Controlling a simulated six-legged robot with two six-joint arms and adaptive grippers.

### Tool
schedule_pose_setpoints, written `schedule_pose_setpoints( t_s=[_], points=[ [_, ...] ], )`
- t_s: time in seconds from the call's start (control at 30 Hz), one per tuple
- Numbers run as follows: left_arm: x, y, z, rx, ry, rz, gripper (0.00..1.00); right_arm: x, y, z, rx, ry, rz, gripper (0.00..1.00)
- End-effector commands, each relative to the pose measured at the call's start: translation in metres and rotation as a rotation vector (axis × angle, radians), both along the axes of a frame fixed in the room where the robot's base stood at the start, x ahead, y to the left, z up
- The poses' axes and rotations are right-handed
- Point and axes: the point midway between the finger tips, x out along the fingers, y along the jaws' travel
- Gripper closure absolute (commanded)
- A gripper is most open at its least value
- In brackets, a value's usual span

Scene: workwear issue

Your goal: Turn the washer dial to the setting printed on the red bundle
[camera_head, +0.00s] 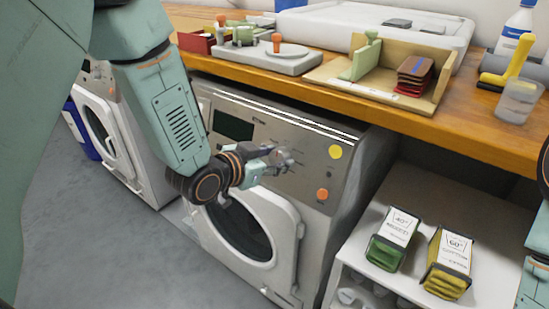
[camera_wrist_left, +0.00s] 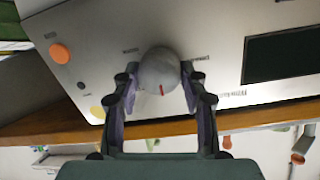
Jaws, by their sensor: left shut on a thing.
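The washer (camera_head: 325,170) stands under the wooden counter. Its grey round dial (camera_wrist_left: 158,66) shows in the left wrist view, with a red mark (camera_wrist_left: 161,90) at its edge toward the gripper. Small printed labels surround the dial, too blurred to read. My left gripper (camera_head: 279,158) is at the control panel, its two fingers shut on the dial from both sides; it also shows in the left wrist view (camera_wrist_left: 159,80). The dial is mostly hidden by it in the head view. A dark red folded stack (camera_head: 415,72) lies in a wooden tray; I see no readable setting on it. My right gripper is not in view.
Beside the dial are a dark display (camera_head: 234,125), a yellow button (camera_head: 335,152) and an orange button (camera_head: 322,195). A green bundle (camera_head: 386,254) labelled 40° and a yellow bundle (camera_head: 447,281) labelled 60° sit on a white shelf. Another washer (camera_head: 118,135) stands left.

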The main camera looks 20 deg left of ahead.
Motion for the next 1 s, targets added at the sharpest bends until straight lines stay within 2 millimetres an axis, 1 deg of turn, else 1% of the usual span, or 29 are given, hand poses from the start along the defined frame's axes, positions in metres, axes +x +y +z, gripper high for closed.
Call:
schedule_pose_setpoints(
  t_s=[0.27, 0.7, 1.0],
  points=[
    [0.000, 0.000, 0.001, 0.117, -0.041, -0.039, 0.88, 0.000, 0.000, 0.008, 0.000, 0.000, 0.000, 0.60],
    [0.000, -0.002, 0.001, 0.445, -0.161, -0.151, 0.88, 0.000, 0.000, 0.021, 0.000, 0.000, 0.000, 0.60],
    [0.000, -0.002, 0.000, 0.609, -0.222, -0.206, 0.88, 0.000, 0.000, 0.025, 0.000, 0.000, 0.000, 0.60]
  ],
)
